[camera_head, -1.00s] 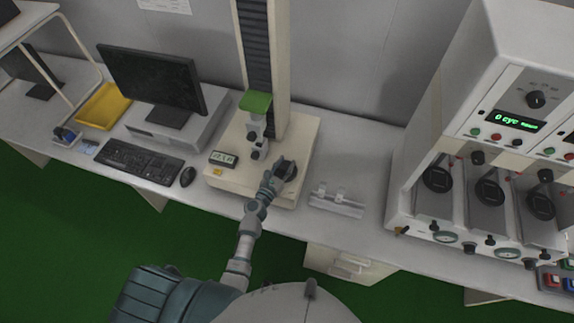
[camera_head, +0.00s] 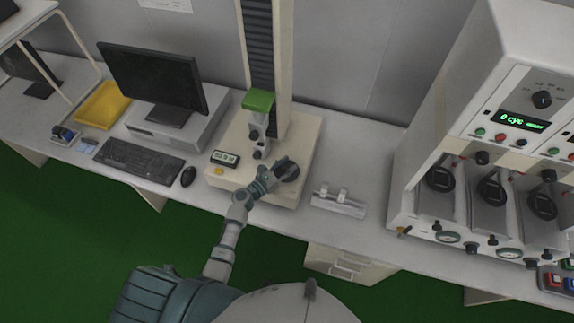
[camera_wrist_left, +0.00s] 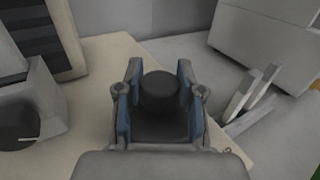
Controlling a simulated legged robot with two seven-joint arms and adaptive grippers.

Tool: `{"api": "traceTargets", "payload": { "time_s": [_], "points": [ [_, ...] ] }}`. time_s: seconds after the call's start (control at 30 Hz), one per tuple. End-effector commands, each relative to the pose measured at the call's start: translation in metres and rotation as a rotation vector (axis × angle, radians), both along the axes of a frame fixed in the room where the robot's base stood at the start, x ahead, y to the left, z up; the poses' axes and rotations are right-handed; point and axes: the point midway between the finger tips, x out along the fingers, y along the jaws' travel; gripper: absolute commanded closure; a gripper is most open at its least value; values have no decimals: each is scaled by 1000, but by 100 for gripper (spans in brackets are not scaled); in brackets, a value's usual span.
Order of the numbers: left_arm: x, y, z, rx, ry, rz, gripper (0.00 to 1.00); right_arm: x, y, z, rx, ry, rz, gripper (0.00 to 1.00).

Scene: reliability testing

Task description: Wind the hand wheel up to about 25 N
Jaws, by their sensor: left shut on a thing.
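The black hand wheel (camera_head: 290,171) sits on the front right of the cream test stand's base (camera_head: 305,150). My left gripper (camera_head: 277,175) reaches it from the front left and is shut on its knob. In the left wrist view the dark round knob (camera_wrist_left: 160,92) stands between the two blue-padded fingers of the left gripper (camera_wrist_left: 160,98). A small display (camera_head: 225,158) sits on the base left of the wheel; its digits are too small to read surely. A green-topped fixture (camera_head: 258,102) stands on the column above the base. My right gripper is not in view.
A metal holder (camera_head: 338,199) lies on the bench right of the stand. A large cycle tester (camera_head: 515,85) stands further right. A mouse (camera_head: 188,176), keyboard (camera_head: 138,160) and monitor (camera_head: 155,80) are to the left.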

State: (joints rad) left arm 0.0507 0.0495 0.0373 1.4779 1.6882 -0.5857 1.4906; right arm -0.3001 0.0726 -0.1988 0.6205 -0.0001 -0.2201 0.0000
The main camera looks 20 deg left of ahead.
Motion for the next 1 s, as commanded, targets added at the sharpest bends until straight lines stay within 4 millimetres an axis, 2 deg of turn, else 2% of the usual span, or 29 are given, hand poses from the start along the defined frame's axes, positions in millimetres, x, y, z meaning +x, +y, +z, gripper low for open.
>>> {"api": "traceTargets", "payload": {
  "time_s": [0.03, 0.13, 0.4, 0.9, 0.93, 1.0],
  "points": [
    [-1, 4, -6, 7, 6, -27, 97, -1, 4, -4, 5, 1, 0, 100],
    [-1, 4, -6, 6, 6, -86, 97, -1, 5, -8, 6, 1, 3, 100],
    [-1, 2, -6, 5, 6, -190, 97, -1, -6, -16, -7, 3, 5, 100],
    [-1, 3, -4, 4, 6, -213, 97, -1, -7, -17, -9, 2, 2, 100],
    [-1, 3, -4, 4, 6, -213, 60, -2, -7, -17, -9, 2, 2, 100],
    [-1, 3, -4, 4, 6, -213, 43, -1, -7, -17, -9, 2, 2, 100]
  ]
}}
